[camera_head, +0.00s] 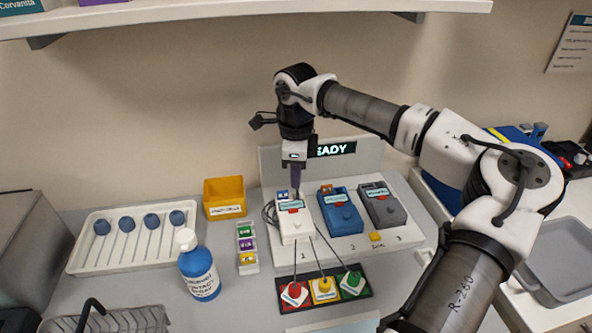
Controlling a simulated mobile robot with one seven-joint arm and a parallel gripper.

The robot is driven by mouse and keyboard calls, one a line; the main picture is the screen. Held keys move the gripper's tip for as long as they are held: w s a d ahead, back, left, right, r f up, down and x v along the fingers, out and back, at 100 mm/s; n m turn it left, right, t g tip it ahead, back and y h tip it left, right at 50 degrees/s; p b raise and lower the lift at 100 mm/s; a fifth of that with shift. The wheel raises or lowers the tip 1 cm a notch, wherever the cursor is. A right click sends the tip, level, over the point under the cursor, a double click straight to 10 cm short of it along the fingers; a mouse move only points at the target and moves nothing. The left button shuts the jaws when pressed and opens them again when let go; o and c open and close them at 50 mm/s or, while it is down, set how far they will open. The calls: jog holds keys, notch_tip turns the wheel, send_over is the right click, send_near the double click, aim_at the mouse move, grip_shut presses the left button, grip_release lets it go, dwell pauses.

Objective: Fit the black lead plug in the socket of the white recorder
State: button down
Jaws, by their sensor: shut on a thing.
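The white recorder (296,230) stands at the left of a row of three recorders, above the mark 1, with a small lit screen on its top. My gripper (296,192) points straight down at the back end of the white recorder. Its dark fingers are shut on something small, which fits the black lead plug. The plug itself and the socket are too small and hidden to make out. I cannot tell whether the plug touches the socket. A dark cable (270,213) lies coiled at the recorder's left side.
A blue recorder (342,217) and a grey recorder (385,211) stand close on the right. Leads run forward to red, yellow and green pads on a black tray (283,308). A yellow bin (224,198), a blue bottle (201,277) and a white rack (84,260) stand left.

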jog(key=shift+f+b, duration=0.35)
jog(key=shift+f, duration=0.4)
jog(key=shift+f+b, duration=0.9)
jog(key=shift+f, duration=0.3)
dwell(0.8)
dwell(1.2)
jog(key=c, duration=1.7)
grip_release()
jog(key=shift+r, duration=0.1)
jog(key=shift+r+p, duration=1.2)
jog(key=shift+r, duration=0.75)
jog(key=o, duration=0.6)
